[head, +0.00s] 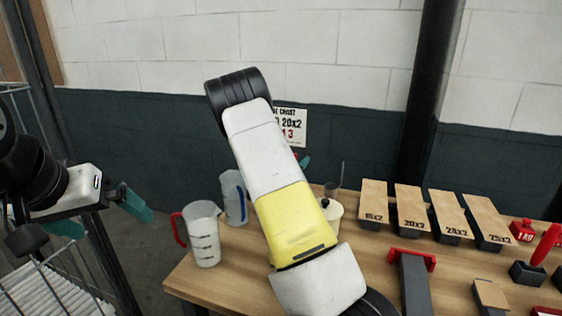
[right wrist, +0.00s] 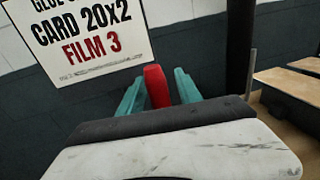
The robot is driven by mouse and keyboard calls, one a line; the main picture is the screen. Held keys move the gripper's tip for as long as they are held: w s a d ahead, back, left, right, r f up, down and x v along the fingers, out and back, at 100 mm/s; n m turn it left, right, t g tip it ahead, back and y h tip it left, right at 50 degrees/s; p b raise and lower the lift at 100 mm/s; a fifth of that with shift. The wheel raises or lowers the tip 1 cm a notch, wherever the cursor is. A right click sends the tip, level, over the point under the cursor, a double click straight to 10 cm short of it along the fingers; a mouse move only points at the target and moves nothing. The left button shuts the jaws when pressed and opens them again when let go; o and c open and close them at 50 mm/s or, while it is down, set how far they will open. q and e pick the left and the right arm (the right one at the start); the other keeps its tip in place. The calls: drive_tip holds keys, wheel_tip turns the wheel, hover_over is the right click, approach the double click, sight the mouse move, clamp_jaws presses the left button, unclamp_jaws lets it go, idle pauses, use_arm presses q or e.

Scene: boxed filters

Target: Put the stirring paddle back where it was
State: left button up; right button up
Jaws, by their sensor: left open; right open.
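My right gripper (right wrist: 158,90) is open in the right wrist view, with a red rounded end (right wrist: 157,87) between its teal fingers. I cannot tell if this is the paddle's handle; its lower part is hidden by my wrist. In the head view my right arm hides most of that gripper, and only a teal finger (head: 305,161) shows. A thin grey rod (head: 341,174) stands upright behind a cream pot (head: 332,216), partly hidden by my arm. My left gripper (head: 102,216) is open and empty at the left, away from the bench.
On the wooden bench (head: 225,276) stand a red-handled jug (head: 204,235) and a blue-handled jug (head: 234,197), left of my right arm. A wire cage (head: 60,270) is near my left gripper.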

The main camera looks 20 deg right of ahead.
drive_tip(key=v, duration=1.2)
drive_tip(key=s+d+r+m+g, duration=0.1)
drive_tip(key=s+d+m+g, duration=0.1)
drive_tip(key=s+m+g, duration=0.1)
drive_tip(key=s+d+r+m+g, duration=0.2)
drive_tip(key=s+d+m+g, duration=0.1)
drive_tip(key=s+m, duration=0.2)
drive_tip(key=s+d+r+m+g+y, duration=0.1)
drive_tip(key=s+d+m+g, duration=0.1)
drive_tip(key=s+m+g, duration=0.2)
drive_tip(key=shift+s+d+r+m, duration=0.1)
drive_tip(key=shift+s+r+m, duration=0.15)
drive_tip(key=shift+s, duration=0.7)
drive_tip(key=shift+s+d+r+m, duration=0.1)
drive_tip(key=shift+s+m, duration=0.15)
drive_tip(key=shift+s, duration=0.7)
drive_tip(key=s+a+r+m+g+y, duration=0.1)
drive_tip(key=s+a+r+m+y, duration=0.1)
drive_tip(key=s+a+m+y, duration=0.75)
drive_tip(key=s+a+r+m+t+y, duration=0.3)
drive_tip(key=s+a+r+t+y, duration=0.1)
drive_tip(key=a+r, duration=0.4)
drive_tip(key=shift+s+a+r+m+t+y, duration=0.25)
drive_tip(key=shift+s+a+m+t+y, duration=0.1)
drive_tip(key=shift+s+a, duration=0.55)
drive_tip(key=shift+w, duration=0.1)
